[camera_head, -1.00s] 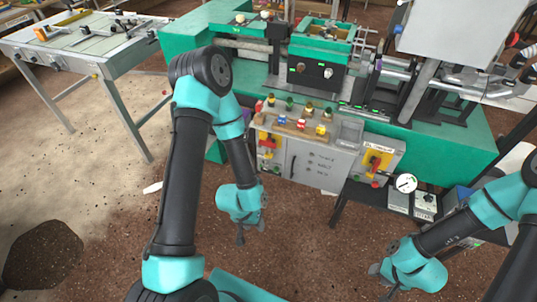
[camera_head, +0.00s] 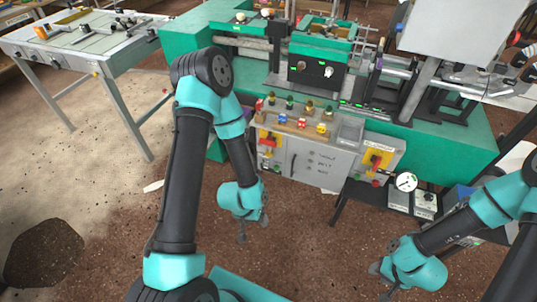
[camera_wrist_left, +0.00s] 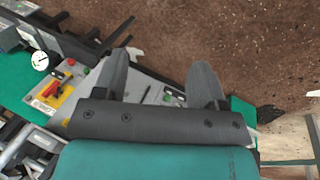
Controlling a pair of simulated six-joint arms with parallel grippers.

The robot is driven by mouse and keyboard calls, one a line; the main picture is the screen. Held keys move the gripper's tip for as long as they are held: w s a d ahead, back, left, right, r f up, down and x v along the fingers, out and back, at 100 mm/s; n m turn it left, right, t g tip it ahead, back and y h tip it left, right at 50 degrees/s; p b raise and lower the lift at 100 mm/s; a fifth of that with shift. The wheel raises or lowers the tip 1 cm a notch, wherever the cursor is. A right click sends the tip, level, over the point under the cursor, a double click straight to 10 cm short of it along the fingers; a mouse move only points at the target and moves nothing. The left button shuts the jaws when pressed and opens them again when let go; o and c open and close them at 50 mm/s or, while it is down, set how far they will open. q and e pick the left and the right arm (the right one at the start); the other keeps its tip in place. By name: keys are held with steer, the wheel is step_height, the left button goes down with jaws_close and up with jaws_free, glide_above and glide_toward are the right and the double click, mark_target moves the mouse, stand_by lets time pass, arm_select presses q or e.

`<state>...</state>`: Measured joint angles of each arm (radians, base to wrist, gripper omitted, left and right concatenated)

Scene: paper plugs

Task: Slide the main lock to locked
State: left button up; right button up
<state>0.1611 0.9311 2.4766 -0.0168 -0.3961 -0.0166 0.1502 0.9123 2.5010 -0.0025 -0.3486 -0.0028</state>
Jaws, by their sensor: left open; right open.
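A grey control panel (camera_head: 316,165) fronts the green machine. It carries two yellow plates with red handles: one at its left end (camera_head: 268,150) and one at its right end (camera_head: 375,160). I cannot tell from the blurred labels which is the main lock. The right-end red handle (camera_wrist_left: 59,84) also shows in the left wrist view, lying at a slant on its yellow plate. My left gripper (camera_head: 252,229) is open and empty, in front of and below the panel's left part, apart from it. My right gripper (camera_head: 382,280) is open and low at the right, away from the panel.
Several coloured plugs (camera_head: 300,122) stand on the panel's top ledge. A round white dial (camera_head: 405,182) and small grey boxes (camera_head: 424,204) sit right of the panel. A grey table (camera_head: 84,52) stands at the far left. Brown floor lies open below the panel.

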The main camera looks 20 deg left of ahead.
mark_target(268, 155)
arm_select(q)
steer(key=w+a+f+t, duration=0.2)
steer(key=w+f+t, duration=0.1)
steer(key=w, duration=0.3)
steer(key=w+a+f+t+y, duration=0.1)
steer(key=w+f+t, duration=0.2)
steer(key=w, duration=0.3)
steer(key=w+a+f+m+t, duration=0.1)
steer(key=w+a+f+t, duration=0.1)
steer(key=w, duration=0.4)
steer(key=shift+a+f+t+y, duration=0.3)
steer(key=shift+f+t, duration=0.1)
steer(key=shift+f, duration=0.3)
steer(key=w+a+f+t+y, duration=0.1)
steer(key=a+t, duration=0.1)
steer(key=w+a+f+t+y, duration=0.1)
steer(key=w+a+t, duration=0.1)
steer(key=t, duration=0.1)
steer(key=w+a+f+t, duration=0.1)
steer(key=w+a+t, duration=0.1)
steer(key=shift+w+a+t+y, duration=0.2)
steer(key=shift+t+y, duration=0.1)
steer(key=shift+y, duration=0.1)
steer(key=w, duration=1.7)
steer(key=shift+w+a, duration=0.2)
steer(key=shift+a, duration=0.1)
